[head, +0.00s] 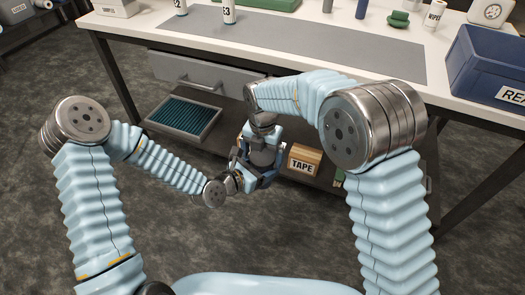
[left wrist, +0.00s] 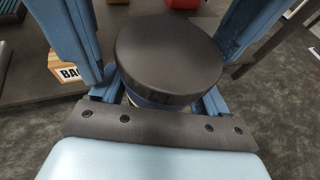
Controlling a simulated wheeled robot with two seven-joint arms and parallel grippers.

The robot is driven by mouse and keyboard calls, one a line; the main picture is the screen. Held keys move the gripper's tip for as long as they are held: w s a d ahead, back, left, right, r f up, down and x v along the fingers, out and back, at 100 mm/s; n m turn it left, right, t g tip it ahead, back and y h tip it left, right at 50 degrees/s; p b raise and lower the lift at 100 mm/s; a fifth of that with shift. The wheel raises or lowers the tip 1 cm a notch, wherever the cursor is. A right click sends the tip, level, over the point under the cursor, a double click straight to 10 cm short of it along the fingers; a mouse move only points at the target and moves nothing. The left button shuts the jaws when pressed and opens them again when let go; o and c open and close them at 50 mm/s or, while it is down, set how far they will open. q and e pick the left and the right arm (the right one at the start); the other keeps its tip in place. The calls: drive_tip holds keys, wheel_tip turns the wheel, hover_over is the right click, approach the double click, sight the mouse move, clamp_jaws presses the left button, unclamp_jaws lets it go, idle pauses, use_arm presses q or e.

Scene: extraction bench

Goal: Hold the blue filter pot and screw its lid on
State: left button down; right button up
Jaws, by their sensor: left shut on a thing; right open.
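In the left wrist view, a dark round lid (left wrist: 168,50) sits over the blue filter pot (left wrist: 152,103), of which only a narrow strip shows beneath it. Whether the thread is engaged cannot be told. My left gripper (left wrist: 165,75) has blue fingers on either side and is shut on the pot. In the head view, my left gripper (head: 256,174) comes in from the left, low in front of the bench. My right gripper (head: 263,148) is open and points down just above it. The two overlap there, hiding most of the pot and lid.
A bench with a grey mat (head: 330,50) stands behind, carrying bottles and a blue bin (head: 490,65) at right. Its drawer (head: 200,75) hangs below. Floor at left is clear.

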drive_tip(key=c, duration=1.1)
drive_tip(key=m, duration=0.6)
drive_tip(key=shift+m, duration=0.3)
drive_tip(key=m, duration=0.6)
drive_tip(key=o, duration=1.1)
drive_tip(key=shift+r, duration=0.1)
drive_tip(key=shift+r, duration=2.2)
